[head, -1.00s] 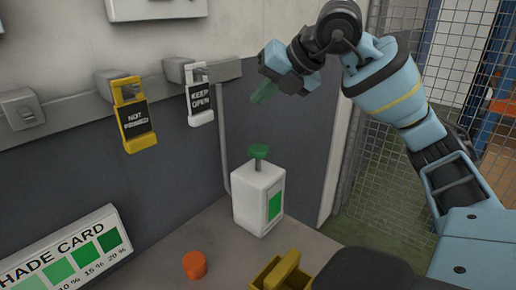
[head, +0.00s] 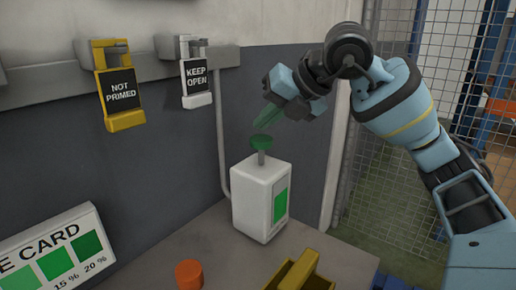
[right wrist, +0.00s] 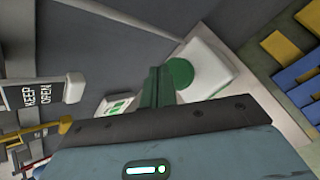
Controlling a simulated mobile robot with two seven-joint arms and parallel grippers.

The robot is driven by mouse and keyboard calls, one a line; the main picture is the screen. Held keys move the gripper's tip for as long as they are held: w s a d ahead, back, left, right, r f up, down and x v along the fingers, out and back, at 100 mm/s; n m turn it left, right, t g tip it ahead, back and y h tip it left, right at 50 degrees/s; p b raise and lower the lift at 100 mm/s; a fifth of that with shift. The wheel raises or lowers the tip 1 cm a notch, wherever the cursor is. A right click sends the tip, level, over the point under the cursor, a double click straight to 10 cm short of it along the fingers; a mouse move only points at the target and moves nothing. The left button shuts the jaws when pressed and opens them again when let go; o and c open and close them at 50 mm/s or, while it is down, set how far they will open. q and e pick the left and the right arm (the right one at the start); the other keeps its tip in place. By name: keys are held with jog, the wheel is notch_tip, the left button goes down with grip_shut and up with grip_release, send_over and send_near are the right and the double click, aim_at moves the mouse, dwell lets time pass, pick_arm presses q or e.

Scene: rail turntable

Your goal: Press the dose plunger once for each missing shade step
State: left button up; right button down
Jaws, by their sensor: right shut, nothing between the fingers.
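The dose dispenser (head: 258,198) is a white box with a green panel, standing upright on the grey bench. Its green plunger (head: 262,142) sticks up from the top on a grey stem. My right gripper (head: 262,121) is shut and empty, its green fingertips just above the plunger head, with a small gap that is hard to judge. In the right wrist view the fingers (right wrist: 157,85) show beside the round plunger head (right wrist: 180,73). The shade card (head: 55,255) leans at the lower left with green squares, 15 % and 20 % readable; its left part is cut off. My left gripper is out of view.
A yellow NOT PRIMED tag (head: 121,88) and a white KEEP OPEN tag (head: 196,82) hang from the wall rail. An orange cap (head: 189,273) and a yellow holder (head: 300,272) are at the bench front. A mesh fence (head: 400,180) stands to the right.

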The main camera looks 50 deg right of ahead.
dwell(1.2)
dwell(0.6)
jog(key=shift+f, duration=0.2)
jog(key=shift+f, duration=0.25)
jog(key=shift+b, duration=0.3)
